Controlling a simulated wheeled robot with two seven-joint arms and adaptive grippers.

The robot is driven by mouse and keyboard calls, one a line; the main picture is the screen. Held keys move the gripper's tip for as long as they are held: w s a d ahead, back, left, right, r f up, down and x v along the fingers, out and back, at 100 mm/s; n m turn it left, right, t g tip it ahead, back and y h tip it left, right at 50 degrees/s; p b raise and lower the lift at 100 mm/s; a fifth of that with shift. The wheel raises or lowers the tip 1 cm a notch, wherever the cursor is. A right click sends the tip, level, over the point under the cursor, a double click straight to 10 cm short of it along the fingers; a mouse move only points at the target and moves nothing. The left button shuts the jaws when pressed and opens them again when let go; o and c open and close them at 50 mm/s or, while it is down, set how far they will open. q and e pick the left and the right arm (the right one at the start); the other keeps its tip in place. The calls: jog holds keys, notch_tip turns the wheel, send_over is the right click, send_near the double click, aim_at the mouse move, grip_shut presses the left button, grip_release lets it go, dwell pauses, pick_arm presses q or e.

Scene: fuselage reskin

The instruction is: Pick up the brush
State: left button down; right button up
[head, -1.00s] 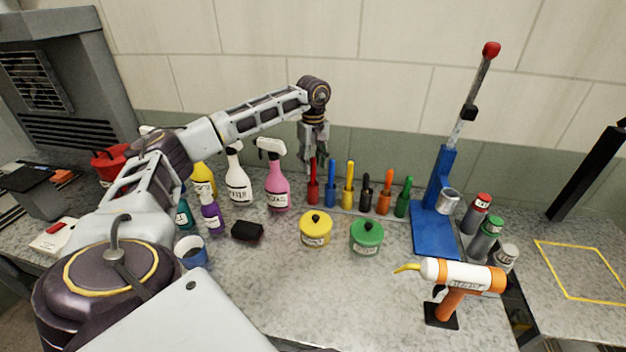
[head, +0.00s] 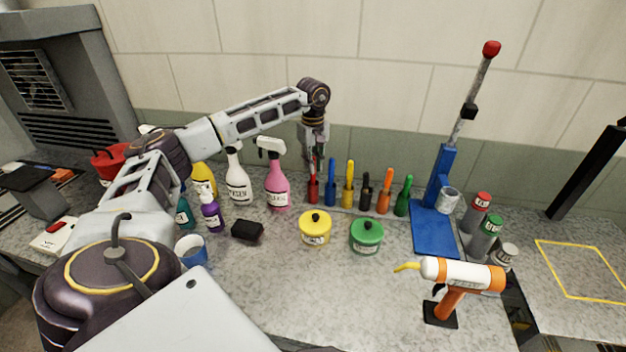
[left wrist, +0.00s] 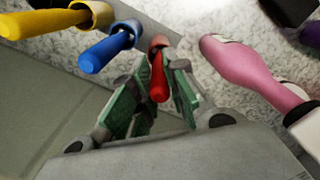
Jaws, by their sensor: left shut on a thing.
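A red-handled tool (head: 313,189) stands upright at the left end of a row of coloured handles by the back wall. Its lower end is hidden, so I cannot tell from its shape whether it is the brush. My left gripper (head: 314,164) reaches down over it and is shut on its handle. In the left wrist view the red handle (left wrist: 159,82) lies between the green finger pads. My right gripper is not in view.
Blue (head: 330,187), yellow (head: 348,185), black, orange and green handles stand close on the right. A pink spray bottle (head: 277,186) stands close on the left. Yellow (head: 315,230) and green (head: 366,237) lidded pots are in front. The front middle counter is clear.

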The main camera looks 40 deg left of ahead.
pick_arm(q)
jog(key=shift+r, duration=0.15)
jog(key=shift+r, duration=0.8)
notch_tip(320, 180, up, 16)
jog(key=p, duration=0.2)
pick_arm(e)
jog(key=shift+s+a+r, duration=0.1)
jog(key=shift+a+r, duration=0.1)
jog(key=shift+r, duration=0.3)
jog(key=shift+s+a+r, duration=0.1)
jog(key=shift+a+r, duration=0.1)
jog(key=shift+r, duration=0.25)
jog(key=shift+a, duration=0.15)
